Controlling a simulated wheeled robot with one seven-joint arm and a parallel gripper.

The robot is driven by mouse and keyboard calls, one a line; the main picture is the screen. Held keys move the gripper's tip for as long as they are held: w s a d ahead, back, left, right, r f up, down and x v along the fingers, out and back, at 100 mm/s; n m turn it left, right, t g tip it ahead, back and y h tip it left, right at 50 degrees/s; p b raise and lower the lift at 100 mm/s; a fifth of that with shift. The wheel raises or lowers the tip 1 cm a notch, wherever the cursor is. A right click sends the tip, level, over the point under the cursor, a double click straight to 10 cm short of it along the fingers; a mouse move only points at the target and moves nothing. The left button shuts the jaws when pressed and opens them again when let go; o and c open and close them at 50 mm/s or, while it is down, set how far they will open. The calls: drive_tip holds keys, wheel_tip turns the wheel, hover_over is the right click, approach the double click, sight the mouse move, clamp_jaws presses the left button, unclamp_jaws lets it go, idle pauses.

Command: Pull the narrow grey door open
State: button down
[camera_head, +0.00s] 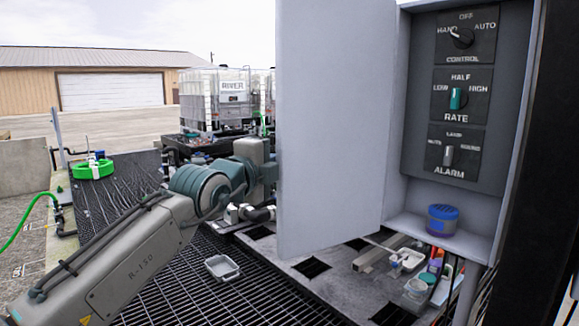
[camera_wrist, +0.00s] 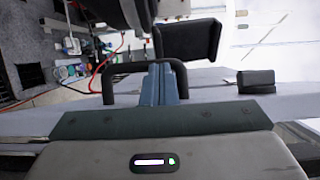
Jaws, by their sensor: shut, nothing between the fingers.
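In the head view my arm reaches behind the door, which hides the fingers.
The open cabinet shows control knobs (camera_head: 457,98) and a blue-lidded jar (camera_head: 442,219) on its floor. Below lie a white tray (camera_head: 408,258) and several small items. A small grey tray (camera_head: 222,267) sits on the grating. A dark post stands at the right.

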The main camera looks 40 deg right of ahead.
drive_tip(key=shift+w+d, duration=0.25)
drive_tip(key=shift+w, duration=0.4)
drive_tip(key=shift+w+d, duration=0.2)
drive_tip(key=shift+w, duration=0.4)
drive_tip(key=b+v, duration=0.3)
drive_tip(key=v, duration=1.1)
